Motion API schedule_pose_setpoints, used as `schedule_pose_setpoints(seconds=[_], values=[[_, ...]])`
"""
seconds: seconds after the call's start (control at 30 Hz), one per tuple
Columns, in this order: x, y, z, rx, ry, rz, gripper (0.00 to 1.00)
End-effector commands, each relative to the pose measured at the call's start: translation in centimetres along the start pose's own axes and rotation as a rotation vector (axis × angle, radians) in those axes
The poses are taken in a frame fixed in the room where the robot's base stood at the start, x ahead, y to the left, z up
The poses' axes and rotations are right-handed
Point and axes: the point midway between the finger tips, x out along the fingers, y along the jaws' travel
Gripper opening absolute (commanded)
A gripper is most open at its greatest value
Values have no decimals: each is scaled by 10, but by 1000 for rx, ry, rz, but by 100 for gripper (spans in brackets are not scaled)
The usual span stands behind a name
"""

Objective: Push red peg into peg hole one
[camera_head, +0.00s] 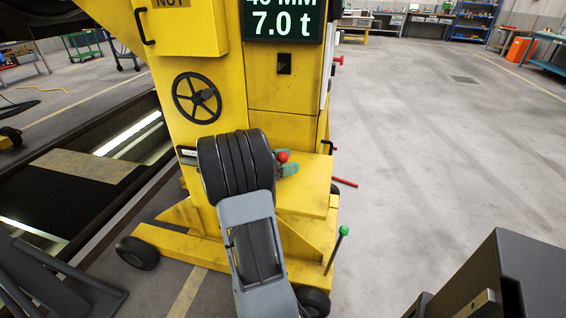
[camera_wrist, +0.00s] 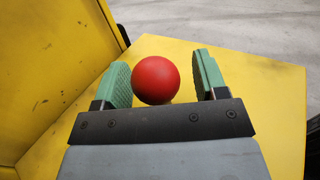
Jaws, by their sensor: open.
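The red peg (camera_wrist: 155,80) shows as a round red ball end in the wrist view, between the two green finger pads of my gripper (camera_wrist: 168,82). The left pad is close to the ball, and there is a clear gap to the right pad. In the head view the red ball (camera_head: 283,157) sits beside my gripper (camera_head: 287,166), over the yellow machine's ledge. The peg's shaft and the peg hole are hidden behind the ball. My gripper is open around the ball.
The yellow lifting column (camera_head: 222,92) has a black handwheel (camera_head: 197,98) and a display (camera_head: 283,22) reading 7.0 t. A yellow ledge (camera_head: 306,199) lies below my gripper. A green-knobbed lever (camera_head: 343,230) stands at lower right.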

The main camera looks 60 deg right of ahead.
Motion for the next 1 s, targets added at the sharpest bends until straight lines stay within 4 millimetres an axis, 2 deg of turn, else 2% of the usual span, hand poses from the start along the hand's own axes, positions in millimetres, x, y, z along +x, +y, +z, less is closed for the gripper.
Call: schedule_pose_setpoints(seconds=[0.3, 0.9, 1.0], values=[[4, 0, 0, 0, 0, 0, 66], [4, 0, 0, 1, 0, 0, 8], [4, 0, 0, 1, 0, 1, 6]])
